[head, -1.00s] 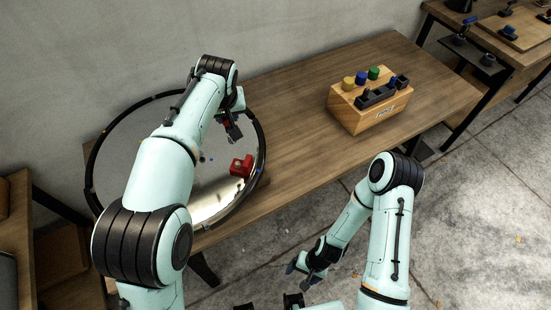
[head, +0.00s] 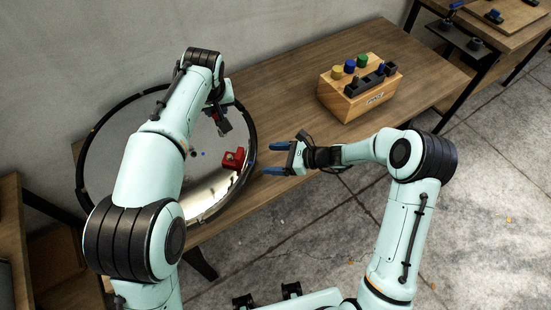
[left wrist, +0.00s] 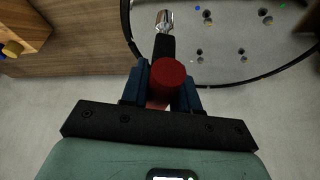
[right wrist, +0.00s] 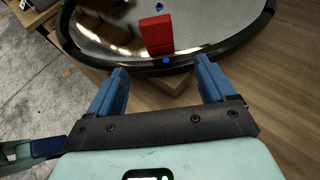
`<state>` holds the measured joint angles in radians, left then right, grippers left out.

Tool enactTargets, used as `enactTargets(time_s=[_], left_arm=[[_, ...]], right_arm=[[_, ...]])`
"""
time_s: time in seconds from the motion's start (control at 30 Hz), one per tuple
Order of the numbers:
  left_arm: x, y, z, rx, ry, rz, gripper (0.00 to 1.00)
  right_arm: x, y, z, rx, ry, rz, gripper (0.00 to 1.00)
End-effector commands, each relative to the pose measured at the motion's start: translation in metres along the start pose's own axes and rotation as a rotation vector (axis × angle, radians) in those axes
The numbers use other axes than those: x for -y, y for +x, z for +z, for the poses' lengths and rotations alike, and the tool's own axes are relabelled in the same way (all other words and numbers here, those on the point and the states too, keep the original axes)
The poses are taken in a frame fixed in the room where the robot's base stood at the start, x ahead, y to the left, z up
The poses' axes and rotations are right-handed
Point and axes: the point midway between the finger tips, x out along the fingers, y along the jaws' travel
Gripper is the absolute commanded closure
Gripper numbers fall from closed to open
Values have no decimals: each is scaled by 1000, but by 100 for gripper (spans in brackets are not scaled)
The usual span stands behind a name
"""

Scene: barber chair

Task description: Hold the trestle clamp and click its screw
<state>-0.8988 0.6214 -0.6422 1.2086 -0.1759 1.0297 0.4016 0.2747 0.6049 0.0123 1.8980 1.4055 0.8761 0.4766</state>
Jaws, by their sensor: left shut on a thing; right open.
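A red block (head: 233,159), which looks like the trestle clamp, sits at the right part of the round mirror-like disc (head: 82,160). It also shows in the right wrist view (right wrist: 156,35), upright near the black rim, with a blue dot below it. My left gripper (head: 219,122) is above the disc, behind the block. It is shut on a tool with a red round end (left wrist: 168,74), a black shaft and a chrome tip. My right gripper (head: 268,157) is open and empty, just right of the rim, its blue fingers pointing at the block. The clamp's screw cannot be made out.
The disc lies on a wooden table (head: 290,100). A wooden block holder (head: 345,103) with yellow, blue and green knobs and a dark rack stands at the right. Another bench (head: 505,55) with tools is at the top right. Bare tabletop lies between disc and holder.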

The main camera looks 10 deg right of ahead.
Motion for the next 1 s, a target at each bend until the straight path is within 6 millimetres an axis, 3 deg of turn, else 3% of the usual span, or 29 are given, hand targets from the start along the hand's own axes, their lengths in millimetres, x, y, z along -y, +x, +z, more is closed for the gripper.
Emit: enactTargets(time_s=[0.6,0.8,1.0], left_arm=[[0,-1,-1,-3,0,1,100],[0,-1,-1,-3,0,1,100],[0,-1,-1,-3,0,1,100]], right_arm=[[-2,101,0,-1,-2,4,17],[-2,115,0,-1,-2,4,17],[-1,117,0,-1,-2,3,17]])
